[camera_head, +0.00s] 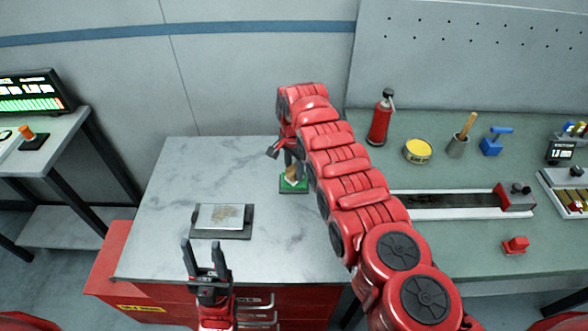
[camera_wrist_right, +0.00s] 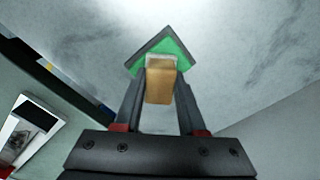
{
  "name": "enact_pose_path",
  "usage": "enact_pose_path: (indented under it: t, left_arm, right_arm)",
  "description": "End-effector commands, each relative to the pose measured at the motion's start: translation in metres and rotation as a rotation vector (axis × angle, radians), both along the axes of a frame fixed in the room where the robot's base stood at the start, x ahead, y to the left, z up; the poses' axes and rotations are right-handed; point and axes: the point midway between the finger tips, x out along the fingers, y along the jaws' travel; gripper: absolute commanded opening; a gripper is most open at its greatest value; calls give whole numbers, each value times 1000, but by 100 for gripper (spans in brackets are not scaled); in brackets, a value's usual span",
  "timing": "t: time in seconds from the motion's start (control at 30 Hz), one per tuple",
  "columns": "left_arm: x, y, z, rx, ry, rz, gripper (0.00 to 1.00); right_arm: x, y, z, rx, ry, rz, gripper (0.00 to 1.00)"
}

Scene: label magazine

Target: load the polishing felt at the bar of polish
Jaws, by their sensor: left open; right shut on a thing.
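The polishing felt is a tan block (camera_wrist_right: 160,82) with a whitish end. It is between the fingers of my right gripper (camera_wrist_right: 159,90), which is shut on it. In the head view the tan block (camera_head: 292,173) shows below my right gripper (camera_head: 291,163). The bar of polish (camera_wrist_right: 177,47) is green with a dark edge; it also shows on the marble top in the head view (camera_head: 296,187). The felt's whitish end is at the green bar; I cannot tell whether they touch. My left gripper (camera_head: 204,248) is open and empty near the front edge.
A stained metal plate (camera_head: 220,217) lies on a dark holder left of the green bar. My right arm hides part of the green bench, which holds a red spray bottle (camera_head: 380,118), yellow tin (camera_head: 417,151) and long rail (camera_head: 445,200). The marble top's left side is clear.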

Motion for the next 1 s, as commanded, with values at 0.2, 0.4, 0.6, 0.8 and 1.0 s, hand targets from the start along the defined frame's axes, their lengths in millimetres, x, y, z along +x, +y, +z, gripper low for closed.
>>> enact_pose_path:
  t: [0.2, 0.4, 0.6, 0.8, 1.0]
  left_arm:
    - [0, 0, 0, 0, 0, 0, 50]
    - [0, 0, 13, 0, 0, 0, 50]
    - [0, 0, 30, 0, 0, 0, 50]
    - [0, 0, 44, 0, 0, 0, 50]
    - [0, 0, 53, 0, 0, 0, 50]
  right_arm:
    - [-1, 0, -1, -1, 4, 0, 0]
    - [-1, 0, 12, -1, 2, 0, 0]
    - [0, 0, 31, -1, 1, 0, 0]
    - [0, 0, 48, 0, 0, 0, 0]
    - [0, 0, 65, 1, -1, 0, 0]
